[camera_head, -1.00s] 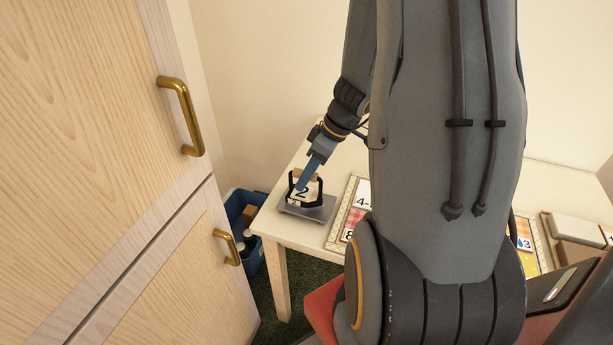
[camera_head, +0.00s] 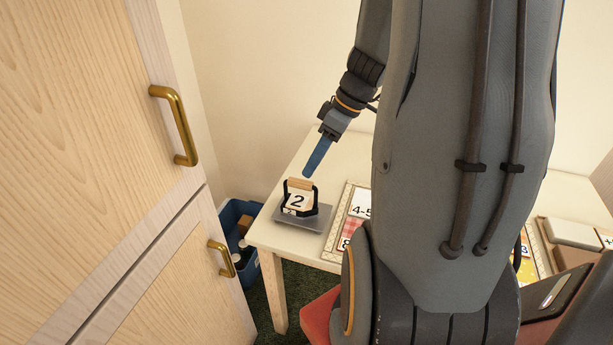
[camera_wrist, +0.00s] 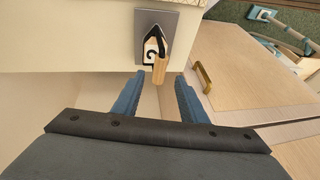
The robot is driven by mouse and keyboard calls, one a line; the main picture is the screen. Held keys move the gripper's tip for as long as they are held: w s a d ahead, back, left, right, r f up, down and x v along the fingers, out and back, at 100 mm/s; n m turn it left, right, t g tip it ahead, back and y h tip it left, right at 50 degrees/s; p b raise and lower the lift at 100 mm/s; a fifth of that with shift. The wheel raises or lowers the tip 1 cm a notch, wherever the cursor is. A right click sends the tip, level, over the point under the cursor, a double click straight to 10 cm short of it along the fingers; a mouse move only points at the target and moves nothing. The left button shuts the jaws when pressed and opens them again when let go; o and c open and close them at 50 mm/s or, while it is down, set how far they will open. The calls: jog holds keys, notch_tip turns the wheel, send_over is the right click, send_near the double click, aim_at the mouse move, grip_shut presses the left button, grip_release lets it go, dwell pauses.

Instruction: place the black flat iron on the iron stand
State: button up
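The black flat iron (camera_head: 314,198) sits on the grey flat stand (camera_head: 318,225) on the pale table. The iron has a black frame, a light wooden handle and a white face marked 2. In the wrist view the iron's handle (camera_wrist: 160,70) lies beyond my fingertips, with the grey stand (camera_wrist: 143,17) under the iron. My gripper (camera_head: 307,175) is just above the iron, apart from it. The wrist view shows my two blue fingers (camera_wrist: 155,84) spread with nothing between them. The iron's underside is hidden.
The table (camera_head: 275,232) has a patterned board with number cards (camera_head: 358,208) right of the stand. A blue bin (camera_head: 246,262) stands on the floor left of the table. A wooden cabinet with brass handles (camera_head: 178,125) fills the left side. Space above the iron is clear.

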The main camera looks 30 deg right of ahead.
jog(key=s+a+m+h, duration=0.2)
jog(key=s+a+m, duration=0.1)
jog(key=a, duration=0.5)
jog(key=s+a+m+g+h, duration=0.1)
jog(key=s+a+m+h, duration=0.1)
jog(key=a, duration=0.5)
jog(key=shift+s+a+f+m, duration=0.2)
jog(key=shift+s+a+m, duration=0.3)
jog(key=shift+m, duration=0.6)
jog(key=shift+s+d+r, duration=0.1)
jog(key=shift+d, duration=0.05)
